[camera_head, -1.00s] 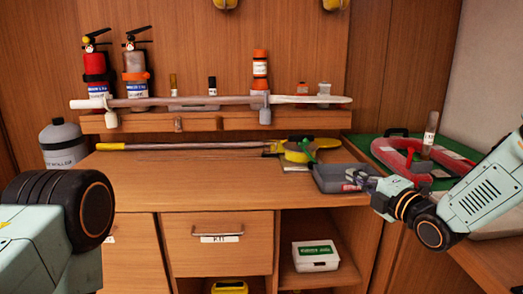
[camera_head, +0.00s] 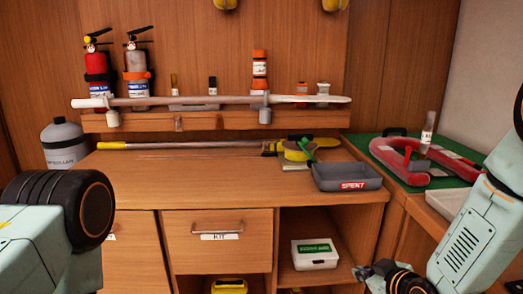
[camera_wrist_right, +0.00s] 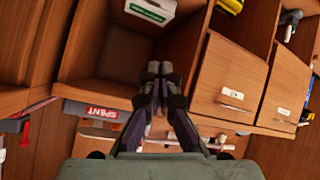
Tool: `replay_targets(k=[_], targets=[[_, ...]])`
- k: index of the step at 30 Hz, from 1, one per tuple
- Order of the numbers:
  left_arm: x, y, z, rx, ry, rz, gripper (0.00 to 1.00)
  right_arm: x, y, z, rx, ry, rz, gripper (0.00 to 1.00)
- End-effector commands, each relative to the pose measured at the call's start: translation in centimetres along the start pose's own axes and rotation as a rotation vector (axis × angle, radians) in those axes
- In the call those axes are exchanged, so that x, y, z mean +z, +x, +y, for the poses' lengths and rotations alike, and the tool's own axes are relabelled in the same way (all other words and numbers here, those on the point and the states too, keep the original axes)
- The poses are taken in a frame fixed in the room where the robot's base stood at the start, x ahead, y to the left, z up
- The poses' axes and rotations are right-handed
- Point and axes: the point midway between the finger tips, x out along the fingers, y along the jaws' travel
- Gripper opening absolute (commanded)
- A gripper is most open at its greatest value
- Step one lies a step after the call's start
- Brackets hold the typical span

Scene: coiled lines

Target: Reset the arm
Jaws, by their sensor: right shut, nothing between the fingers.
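My right gripper (camera_head: 366,271) is low at the right in the head view, in front of the cabinet and below the counter edge. In the right wrist view my right gripper (camera_wrist_right: 159,68) shows with its fingers together and nothing between them, in front of the open shelf. My right arm (camera_head: 470,240) comes in from the right edge. My left arm (camera_head: 50,230) shows at the left edge; its gripper is outside the picture.
A grey tray marked SPENT (camera_head: 345,178) sits at the counter's right end. A white box with a green label (camera_head: 314,254) is in the open shelf beside the KIT drawer (camera_head: 218,240). A red U-shaped item (camera_head: 410,165) lies on a green mat at the right.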

Motion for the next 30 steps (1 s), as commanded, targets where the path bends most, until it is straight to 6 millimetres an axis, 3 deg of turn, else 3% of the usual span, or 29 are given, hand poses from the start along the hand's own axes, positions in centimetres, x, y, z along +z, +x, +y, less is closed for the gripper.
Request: replay_targets(k=[1,6,12,15,18,21,30], targets=[[0.0,0.0,0.0,0.000,0.000,0.000,0.40,3.1,-0.6,-1.8,-0.020,0.087,-0.082,0.00],[0.0,0.0,0.0,0.000,0.000,0.000,0.40,12.5,-4.0,-7.1,-0.033,0.359,-0.352,0.00],[0.0,0.0,0.0,0.000,0.000,0.000,0.40,22.1,-10.6,-12.9,-0.002,0.551,-0.671,0.00],[0.0,0.0,0.0,0.000,0.000,0.000,0.40,25.9,-14.3,-15.2,0.003,0.568,-0.807,0.00],[0.0,0.0,0.0,0.000,0.000,0.000,0.40,28.5,-17.2,-17.1,-0.011,0.550,-0.903,0.00],[0.0,0.0,0.0,0.000,0.000,0.000,0.40,30.1,-18.7,-18.3,-0.029,0.532,-0.956,0.00],[0.0,0.0,0.0,0.000,0.000,0.000,0.40,30.9,-19.2,-18.8,-0.037,0.528,-0.976,0.00]])
